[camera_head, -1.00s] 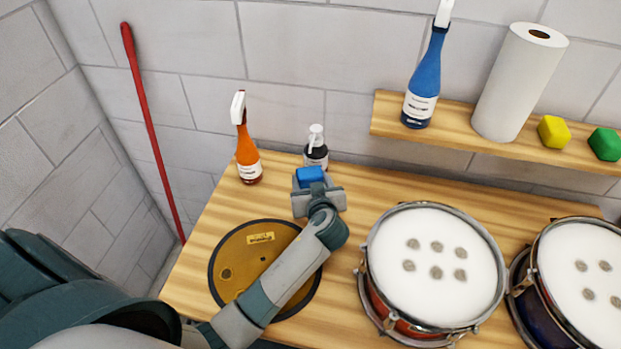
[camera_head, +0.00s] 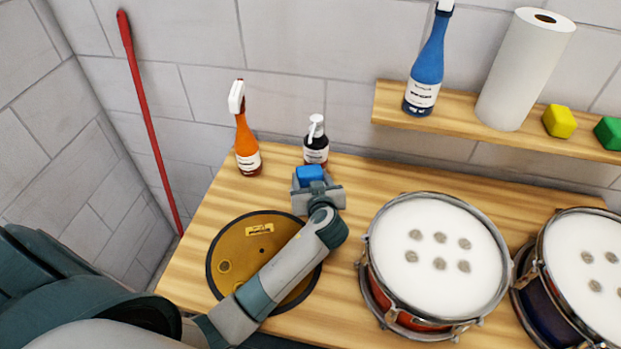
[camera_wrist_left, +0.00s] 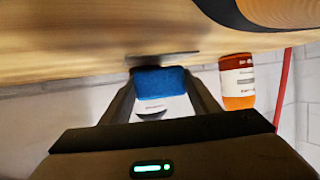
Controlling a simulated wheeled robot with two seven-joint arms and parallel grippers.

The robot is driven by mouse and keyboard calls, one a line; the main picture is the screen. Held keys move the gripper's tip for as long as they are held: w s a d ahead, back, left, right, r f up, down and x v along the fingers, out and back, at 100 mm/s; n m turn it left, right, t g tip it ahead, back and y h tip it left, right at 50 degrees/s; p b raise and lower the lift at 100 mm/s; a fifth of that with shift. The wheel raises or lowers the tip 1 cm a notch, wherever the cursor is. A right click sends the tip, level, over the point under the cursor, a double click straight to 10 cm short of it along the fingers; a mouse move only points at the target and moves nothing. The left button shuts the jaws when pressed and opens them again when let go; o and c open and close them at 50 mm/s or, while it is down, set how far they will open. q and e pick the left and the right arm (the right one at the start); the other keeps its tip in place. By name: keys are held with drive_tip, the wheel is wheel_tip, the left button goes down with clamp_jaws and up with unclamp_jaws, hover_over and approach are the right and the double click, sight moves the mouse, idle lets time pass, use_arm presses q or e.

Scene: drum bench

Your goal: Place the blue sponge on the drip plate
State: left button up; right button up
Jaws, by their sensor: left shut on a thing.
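The blue sponge (camera_head: 310,174) is between the fingers of my left gripper (camera_head: 315,185), which is shut on it. The wrist view also shows the blue sponge (camera_wrist_left: 158,83) between the fingertips (camera_wrist_left: 160,90). The drip plate (camera_head: 236,245) is a round amber disc with a black rim, on the bench at the left. My left forearm crosses over its right part and hides some of it. The sponge is beyond the plate's upper right edge in the head view. A strip of the plate's dark rim (camera_wrist_left: 235,16) shows in the wrist view. My right gripper is not in view.
An orange spray bottle (camera_head: 247,150) and a dark pump bottle (camera_head: 316,152) stand along the bench's back edge, the pump bottle close behind the sponge. A red drum (camera_head: 436,255) and a blue drum (camera_head: 590,265) stand at the right. A shelf (camera_head: 390,105) hangs above.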

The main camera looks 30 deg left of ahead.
use_arm(q)
drive_tip(key=shift+f+b, duration=0.5)
drive_tip(key=shift+f, duration=0.1)
drive_tip(key=o, duration=1.2)
drive_tip(key=shift+s+d+r, duration=0.2)
drive_tip(key=shift+s+d, duration=0.15)
drive_tip(key=shift+s, duration=0.05)
drive_tip(key=b+v, duration=0.3)
drive_tip(key=v, duration=0.7)
drive_tip(key=shift+s+d+r, duration=0.2)
drive_tip(key=shift+s+d, duration=0.05)
drive_tip(key=shift+s, duration=0.05)
